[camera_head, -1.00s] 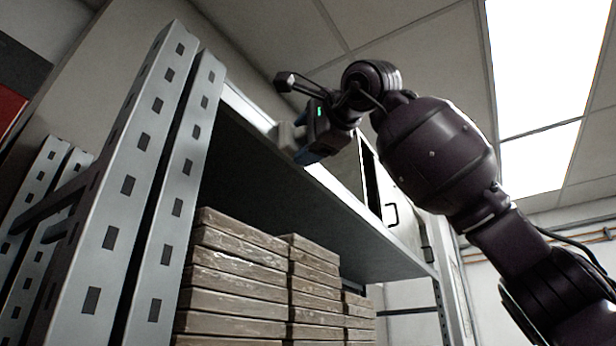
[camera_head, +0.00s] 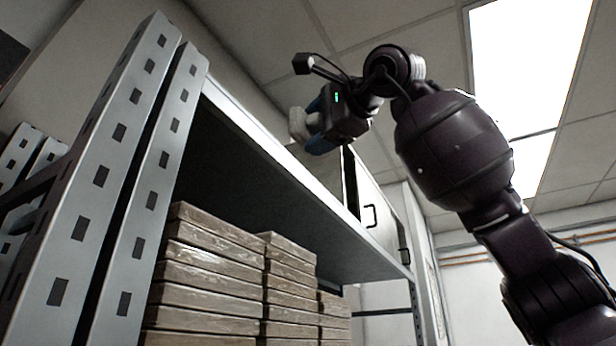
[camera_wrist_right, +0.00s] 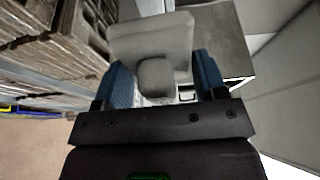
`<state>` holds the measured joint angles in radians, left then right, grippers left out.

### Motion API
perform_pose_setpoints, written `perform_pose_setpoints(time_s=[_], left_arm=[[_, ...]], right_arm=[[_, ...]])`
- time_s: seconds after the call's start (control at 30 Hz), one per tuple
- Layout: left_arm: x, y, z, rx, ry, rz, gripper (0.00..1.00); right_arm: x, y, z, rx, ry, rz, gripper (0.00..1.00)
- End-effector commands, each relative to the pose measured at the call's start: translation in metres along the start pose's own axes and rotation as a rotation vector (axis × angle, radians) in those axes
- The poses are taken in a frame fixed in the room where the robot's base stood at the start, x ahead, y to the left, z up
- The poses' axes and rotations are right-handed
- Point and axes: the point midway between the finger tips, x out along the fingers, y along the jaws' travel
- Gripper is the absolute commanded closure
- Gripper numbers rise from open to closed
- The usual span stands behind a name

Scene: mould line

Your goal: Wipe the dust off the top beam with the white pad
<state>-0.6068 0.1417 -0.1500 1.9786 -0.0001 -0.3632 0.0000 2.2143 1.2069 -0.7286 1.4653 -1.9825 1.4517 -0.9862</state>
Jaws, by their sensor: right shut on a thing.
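The white pad (camera_head: 297,124) is held by my right gripper (camera_head: 316,128) near the shelf's top beam (camera_head: 243,118). In the right wrist view the pad (camera_wrist_right: 150,38) is a pale block with a rounded grip, and the blue fingers (camera_wrist_right: 160,84) are shut on that grip from both sides. In the head view the pad shows just above the beam's upper edge; I cannot tell whether it touches. The beam is a light metal strip running from the left upright away to the right. I cannot make out dust on it. My left gripper is not in view.
A perforated metal upright (camera_head: 115,150) stands at the left. Stacks of brown boards (camera_head: 210,270) fill the space under the shelf.

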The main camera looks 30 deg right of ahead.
Motion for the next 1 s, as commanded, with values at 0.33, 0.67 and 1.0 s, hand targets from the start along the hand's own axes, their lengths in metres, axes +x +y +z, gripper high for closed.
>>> perform_pose_setpoints(time_s=[0.33,0.67,1.0], left_arm=[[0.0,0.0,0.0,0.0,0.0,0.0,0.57],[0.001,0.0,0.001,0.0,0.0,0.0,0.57],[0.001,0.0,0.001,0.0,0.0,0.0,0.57]], right_arm=[[-0.002,0.0,-0.001,0.0,0.0,0.0,0.54],[-0.024,0.0,-0.01,0.001,0.0,-0.001,0.54],[-0.028,0.0,-0.011,0.0,0.0,0.0,0.54]])
